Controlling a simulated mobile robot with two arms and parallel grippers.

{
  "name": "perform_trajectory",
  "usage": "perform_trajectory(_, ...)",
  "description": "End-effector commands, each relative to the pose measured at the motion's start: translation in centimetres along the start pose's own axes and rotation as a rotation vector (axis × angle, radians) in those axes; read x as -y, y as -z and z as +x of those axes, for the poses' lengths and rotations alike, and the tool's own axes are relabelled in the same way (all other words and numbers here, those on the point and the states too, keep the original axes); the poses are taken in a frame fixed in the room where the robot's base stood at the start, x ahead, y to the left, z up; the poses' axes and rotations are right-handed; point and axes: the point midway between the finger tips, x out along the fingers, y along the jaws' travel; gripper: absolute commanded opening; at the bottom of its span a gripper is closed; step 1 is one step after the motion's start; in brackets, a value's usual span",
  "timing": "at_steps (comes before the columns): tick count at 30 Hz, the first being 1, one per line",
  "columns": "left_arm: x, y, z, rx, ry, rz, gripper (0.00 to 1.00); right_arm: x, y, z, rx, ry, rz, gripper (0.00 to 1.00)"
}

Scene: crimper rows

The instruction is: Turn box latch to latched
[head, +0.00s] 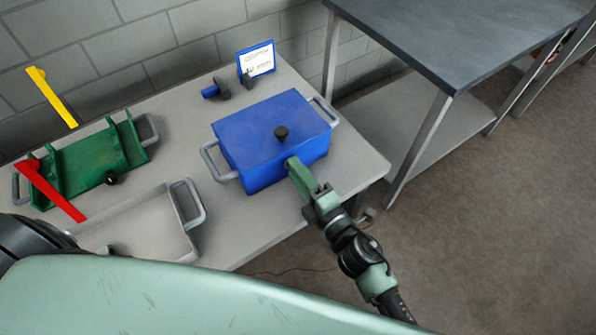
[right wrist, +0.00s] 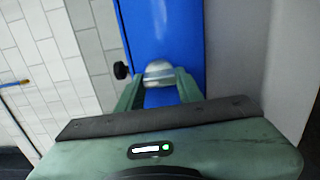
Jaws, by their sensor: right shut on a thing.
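My right gripper (head: 292,164) reaches the box's front face from the lower right. In the right wrist view, my right gripper (right wrist: 158,82) is shut on a rounded silver-grey piece, which looks like the box latch (right wrist: 159,70), against the blue face (right wrist: 160,30). The fingers hide part of the latch, and I cannot tell its position. My left gripper is not in view.
A green fixture (head: 95,165) with red and yellow bars stands at the left. A grey tray (head: 130,222) with a handle lies in front of it. A small sign (head: 257,60) and a blue part (head: 216,89) stand behind the box. A dark-topped table (head: 470,40) is at the right.

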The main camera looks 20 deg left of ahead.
Motion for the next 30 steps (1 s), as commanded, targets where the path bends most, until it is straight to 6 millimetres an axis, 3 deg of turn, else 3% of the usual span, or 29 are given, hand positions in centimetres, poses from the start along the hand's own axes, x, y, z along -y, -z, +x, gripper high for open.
perform_trajectory(1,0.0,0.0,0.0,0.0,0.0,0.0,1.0,0.2,0.0,-0.1,0.0,0.003,-0.003,0.0)
perform_trajectory(2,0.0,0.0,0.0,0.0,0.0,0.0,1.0,0.2,0.0,-0.1,0.0,0.003,-0.003,0.45)
perform_trajectory(3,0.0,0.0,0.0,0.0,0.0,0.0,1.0,0.2,0.0,-0.1,0.0,0.003,-0.003,0.56)
perform_trajectory(4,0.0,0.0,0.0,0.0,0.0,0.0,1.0,0.2,0.0,-0.1,0.0,0.003,-0.003,0.58)
perform_trajectory(14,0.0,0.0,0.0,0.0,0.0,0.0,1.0,0.1,0.0,-0.3,0.0,0.002,-0.001,0.58)
perform_trajectory(30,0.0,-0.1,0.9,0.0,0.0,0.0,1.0,0.2,0.0,-7.6,0.0,0.003,-0.001,0.58)
